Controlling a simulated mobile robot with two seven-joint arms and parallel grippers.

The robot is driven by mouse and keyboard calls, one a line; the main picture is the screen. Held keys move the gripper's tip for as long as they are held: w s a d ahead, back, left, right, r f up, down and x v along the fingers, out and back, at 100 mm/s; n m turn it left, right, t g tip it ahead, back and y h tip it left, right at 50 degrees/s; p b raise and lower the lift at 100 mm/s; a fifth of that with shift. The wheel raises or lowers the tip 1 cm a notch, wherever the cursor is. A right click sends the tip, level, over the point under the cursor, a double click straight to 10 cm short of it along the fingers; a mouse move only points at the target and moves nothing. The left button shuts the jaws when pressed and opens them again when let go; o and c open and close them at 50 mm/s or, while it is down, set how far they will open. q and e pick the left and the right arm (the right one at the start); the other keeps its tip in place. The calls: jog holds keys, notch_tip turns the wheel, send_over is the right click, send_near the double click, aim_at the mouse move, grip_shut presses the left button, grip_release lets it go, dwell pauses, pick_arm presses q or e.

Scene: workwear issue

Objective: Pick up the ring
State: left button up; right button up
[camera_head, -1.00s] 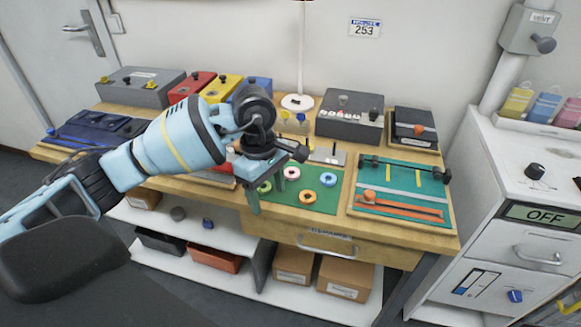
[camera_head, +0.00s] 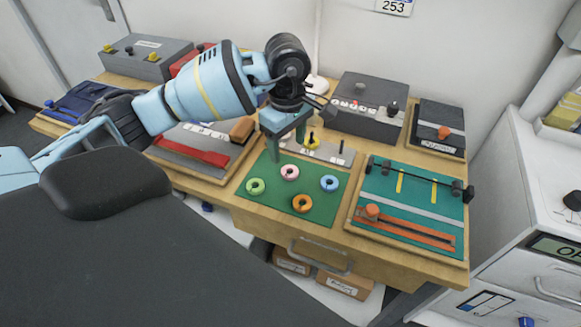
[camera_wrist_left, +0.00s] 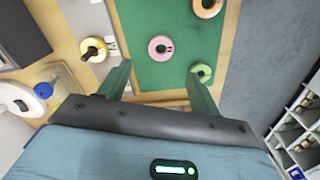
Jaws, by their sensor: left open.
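Several rings lie flat on a green mat (camera_head: 266,209): a pink ring (camera_head: 289,172), a green ring (camera_head: 256,187), a blue ring (camera_head: 329,183) and an orange ring (camera_head: 302,203). A yellow ring (camera_head: 311,143) sits around a post on a grey plate behind the mat. My left gripper (camera_head: 287,147) is open and empty above the mat's back edge, near the pink ring. In the left wrist view, the pink ring (camera_wrist_left: 160,48) lies just past the gap between the fingertips (camera_wrist_left: 158,72). The green ring (camera_wrist_left: 200,72) is by one fingertip. The blue ring is not seen there.
A teal board (camera_head: 415,195) with sliders stands right of the mat. A grey control box (camera_head: 364,108) and a dark box (camera_head: 440,128) stand behind. A board with a red strip (camera_head: 200,150) lies left of the mat. A drawer handle (camera_head: 318,256) juts out in front.

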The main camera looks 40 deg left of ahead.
aim_at(288, 173)
pick_arm(q)
jog(key=shift+f, duration=0.6)
jog(key=shift+w+f, duration=0.15)
jog(key=shift+f, duration=0.3)
jog(key=f, duration=0.4)
jog(key=shift+s+f+p, duration=0.2)
jog(key=shift+f+p, duration=0.1)
pick_arm(e)
jog(key=shift+w+r, duration=0.55)
jog(key=shift+w, duration=0.25)
pick_arm(q)
jog(key=shift+c, duration=0.4)
jog(key=c, duration=0.7)
jog(key=shift+c, duration=1.2)
pick_arm(e)
jog(key=shift+s+f, duration=0.2)
jog(key=shift+s, duration=0.25)
